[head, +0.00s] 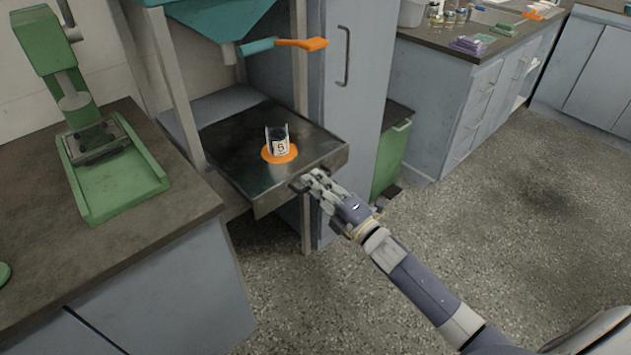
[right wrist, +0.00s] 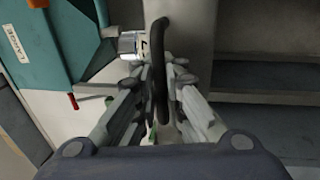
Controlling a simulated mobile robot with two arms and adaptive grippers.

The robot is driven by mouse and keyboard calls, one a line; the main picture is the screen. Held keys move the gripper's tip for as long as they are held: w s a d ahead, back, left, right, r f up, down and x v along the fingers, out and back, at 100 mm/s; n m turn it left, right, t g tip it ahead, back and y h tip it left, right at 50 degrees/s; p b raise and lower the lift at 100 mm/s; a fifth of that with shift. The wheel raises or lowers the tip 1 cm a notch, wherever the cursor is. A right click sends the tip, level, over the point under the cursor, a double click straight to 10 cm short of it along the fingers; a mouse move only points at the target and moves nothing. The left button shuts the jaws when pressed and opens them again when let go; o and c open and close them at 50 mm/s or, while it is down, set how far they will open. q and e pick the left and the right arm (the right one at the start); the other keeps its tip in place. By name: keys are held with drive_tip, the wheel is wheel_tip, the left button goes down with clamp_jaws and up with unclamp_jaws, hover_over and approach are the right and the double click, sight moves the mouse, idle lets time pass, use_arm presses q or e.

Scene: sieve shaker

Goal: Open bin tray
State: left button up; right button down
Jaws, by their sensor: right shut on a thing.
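The bin tray (head: 230,150) is a flat dark metal tray under the teal hopper, and it stands out from the frame. Its front handle (head: 297,184) is at the tray's front right edge. My right gripper (head: 312,186) is at this handle, shut on it. In the right wrist view the black handle bar (right wrist: 160,75) runs between the two fingers (right wrist: 158,105). My left gripper is not in view.
The teal hopper (head: 215,18) with an orange-tipped lever (head: 300,44) hangs above the tray. A green press (head: 110,180) stands on the left counter (head: 60,270). A grey cabinet (head: 350,100) is behind the tray. The speckled floor (head: 500,210) to the right is clear.

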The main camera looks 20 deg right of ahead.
drive_tip(key=shift+f, duration=0.15)
drive_tip(key=c, duration=2)
unclamp_jaws()
drive_tip(key=shift+o, duration=0.2)
drive_tip(key=v, duration=1.2)
